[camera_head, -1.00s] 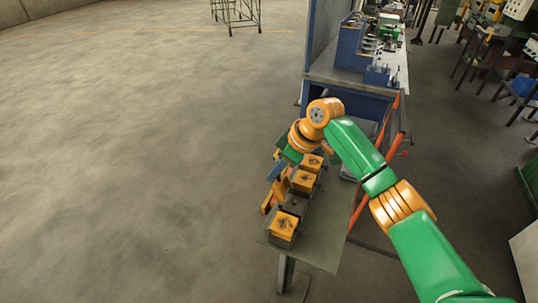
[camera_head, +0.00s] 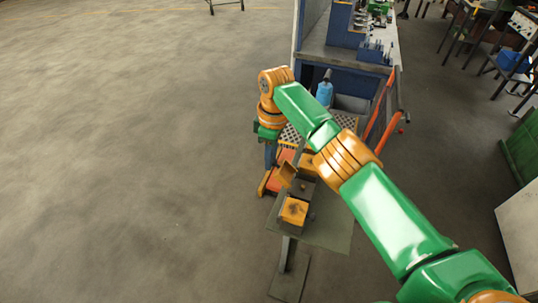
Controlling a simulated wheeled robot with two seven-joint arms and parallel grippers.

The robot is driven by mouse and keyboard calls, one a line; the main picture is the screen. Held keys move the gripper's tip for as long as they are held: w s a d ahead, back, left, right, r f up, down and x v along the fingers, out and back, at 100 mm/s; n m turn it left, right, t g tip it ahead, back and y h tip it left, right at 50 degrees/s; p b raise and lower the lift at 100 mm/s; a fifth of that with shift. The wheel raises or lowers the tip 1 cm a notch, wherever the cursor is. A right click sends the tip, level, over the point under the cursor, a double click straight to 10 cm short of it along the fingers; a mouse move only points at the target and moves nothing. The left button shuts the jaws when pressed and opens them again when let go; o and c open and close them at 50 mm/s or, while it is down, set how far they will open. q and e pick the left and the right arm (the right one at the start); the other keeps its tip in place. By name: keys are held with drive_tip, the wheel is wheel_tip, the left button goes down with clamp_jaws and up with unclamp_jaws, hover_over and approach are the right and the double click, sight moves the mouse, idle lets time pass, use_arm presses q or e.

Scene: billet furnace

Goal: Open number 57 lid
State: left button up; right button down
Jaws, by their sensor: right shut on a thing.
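A row of small grey boxes with orange lids stands on a narrow metal stand (camera_head: 325,232). The near lid (camera_head: 294,211) lies flat. One lid (camera_head: 287,173) stands tilted up beside a bare grey box top (camera_head: 302,188). A farther lid (camera_head: 310,160) lies partly behind my right arm. I cannot read a number on any lid. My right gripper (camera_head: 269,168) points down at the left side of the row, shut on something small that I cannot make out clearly. My left gripper is out of view.
A blue workbench (camera_head: 350,72) stands behind the row. A blue bottle (camera_head: 324,93) stands beyond my arm. Orange-red bars (camera_head: 380,108) run at the right of the stand. The floor to the left is clear.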

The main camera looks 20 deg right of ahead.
drive_tip(key=shift+s+f, duration=0.1)
drive_tip(key=shift+f, duration=0.05)
drive_tip(key=c, duration=0.8)
unclamp_jaws()
drive_tip(key=shift+d, duration=0.1)
drive_tip(key=shift+r, duration=0.2)
wheel_tip(320, 180, up, 6)
drive_tip(key=shift+s+d+r, duration=0.15)
drive_tip(key=shift+r, duration=0.05)
drive_tip(key=shift+s+r, duration=0.1)
drive_tip(key=shift+r, duration=0.2)
drive_tip(key=shift+f, duration=0.1)
